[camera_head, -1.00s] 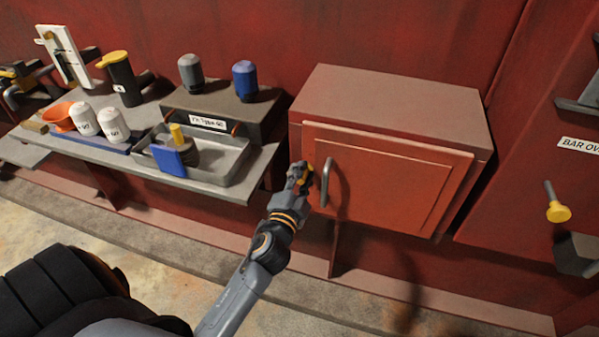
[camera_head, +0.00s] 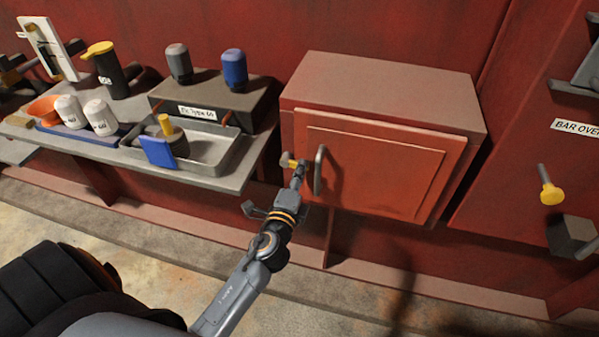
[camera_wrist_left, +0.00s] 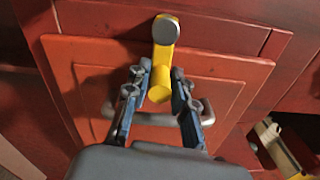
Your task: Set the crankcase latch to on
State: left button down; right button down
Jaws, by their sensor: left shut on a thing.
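The crankcase latch is a yellow lever (camera_wrist_left: 164,60) with a grey round pivot, at the edge of the red cabinet door in the left wrist view. In the head view its yellow part (camera_head: 287,160) shows small at the door's left edge, left of the grey door handle. My left gripper (camera_head: 297,173) is at the latch, beside the handle. My right gripper is not in view.
The grey bar handle (camera_head: 319,170) stands out from the door (camera_head: 375,170) very near the left fingers. A shelf (camera_head: 225,180) with a tray, bottles and canisters lies to the left. A yellow-knobbed lever (camera_head: 550,192) is at the right. The floor in front is clear.

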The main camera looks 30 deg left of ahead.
pick_arm(q)
jog(key=shift+r, duration=0.15)
dwell(0.3)
jog(key=c, duration=1.2)
grip_release()
jog(key=shift+f, duration=0.2)
jog(key=shift+s+d, duration=0.1)
jog(key=shift+s, duration=0.25)
jog(key=v, duration=1.1)
jog(key=shift+s, duration=0.15)
